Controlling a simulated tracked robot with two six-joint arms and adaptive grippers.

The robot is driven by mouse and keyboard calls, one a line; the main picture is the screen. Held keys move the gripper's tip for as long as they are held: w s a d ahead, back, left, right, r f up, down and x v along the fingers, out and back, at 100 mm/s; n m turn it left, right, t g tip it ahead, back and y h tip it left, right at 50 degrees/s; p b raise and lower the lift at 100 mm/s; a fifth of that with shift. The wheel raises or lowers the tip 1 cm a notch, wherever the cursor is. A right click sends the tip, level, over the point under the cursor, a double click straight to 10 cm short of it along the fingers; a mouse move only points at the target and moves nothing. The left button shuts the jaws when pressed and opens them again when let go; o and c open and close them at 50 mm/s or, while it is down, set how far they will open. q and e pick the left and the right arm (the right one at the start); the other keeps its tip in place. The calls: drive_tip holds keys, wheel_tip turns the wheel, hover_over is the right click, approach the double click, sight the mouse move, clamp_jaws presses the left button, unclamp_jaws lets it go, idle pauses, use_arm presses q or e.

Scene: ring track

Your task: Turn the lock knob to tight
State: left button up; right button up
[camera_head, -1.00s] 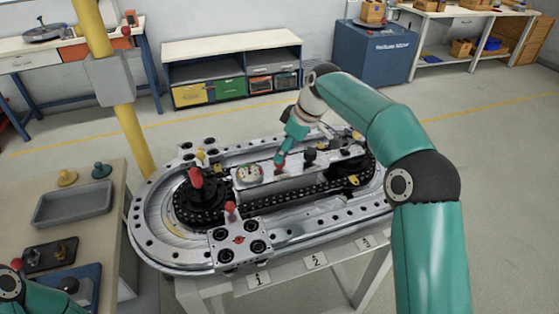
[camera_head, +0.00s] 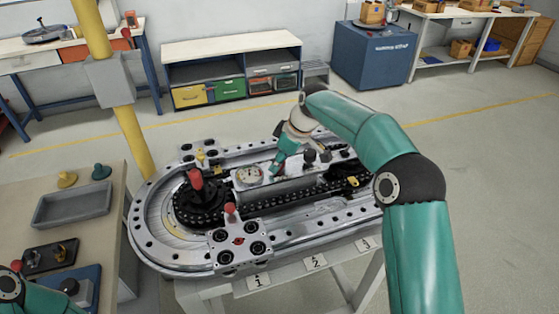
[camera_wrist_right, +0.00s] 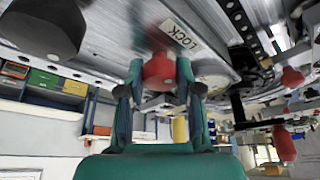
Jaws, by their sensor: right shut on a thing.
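The red lock knob (camera_wrist_right: 159,72) shows in the right wrist view, between the fingertips of my right gripper (camera_wrist_right: 160,88). A white label reading LOCK (camera_wrist_right: 180,33) lies on the metal surface beside it. My right gripper is shut on this knob. In the head view my right gripper (camera_head: 273,170) reaches down to the middle of the ring track (camera_head: 160,245), right of a round dial gauge (camera_head: 248,175), and hides the knob. The knob's turn angle cannot be told. Part of my left arm shows at the lower left of the head view, but its gripper does not.
A black knob (camera_head: 309,156) stands right of my right gripper. A red-topped handle (camera_head: 195,179) and a small red knob (camera_head: 230,209) stand to its left. A side table with a grey tray (camera_head: 73,204) is at the left. Open floor lies to the right.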

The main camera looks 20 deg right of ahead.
clamp_jaws()
drive_tip(key=shift+m, duration=0.3)
drive_tip(key=m+t+h+b, duration=0.1)
drive_tip(key=m, duration=0.2)
drive_tip(key=m+h, duration=0.1)
drive_tip(key=m, duration=0.2)
drive_tip(key=m+h+b, duration=0.1)
drive_tip(key=m, duration=0.2)
drive_tip(key=shift+w+m+t+h, duration=0.1)
drive_tip(key=shift+m+t+h, duration=0.2)
drive_tip(key=m+h, duration=0.1)
drive_tip(key=m, duration=0.2)
drive_tip(key=shift+r+m, duration=0.1)
drive_tip(key=shift+m, duration=0.3)
drive_tip(key=shift+m+g+h, duration=0.5)
drive_tip(key=shift+m+h, duration=0.3)
drive_tip(key=shift+m, duration=1)
